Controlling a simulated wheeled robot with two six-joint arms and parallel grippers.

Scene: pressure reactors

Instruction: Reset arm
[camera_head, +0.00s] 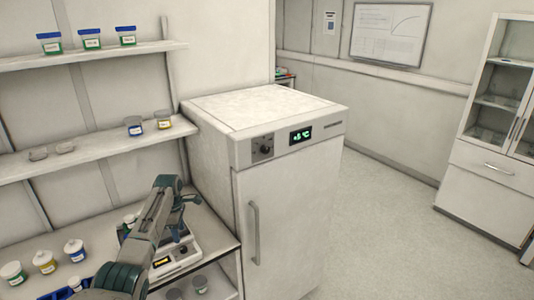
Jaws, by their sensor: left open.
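My left arm comes in from the lower left over the bench, and its gripper (184,200) is at the upper end of the arm, near the right side of the bench. The gripper is open, and I see nothing between its fingers. It hangs above a white bench device with a small yellow display (163,263), apart from the cabinet's side as far as I can tell. The arm hides part of the device and the bench. My right gripper does not show.
A white cabinet (290,205) with a green display and door handle stands right of the bench. Wall shelves (90,157) hold several small jars. More jars, one with a yellow label (44,262), stand on the bench at left. Floor (390,240) is clear before a glass-door cupboard (490,150).

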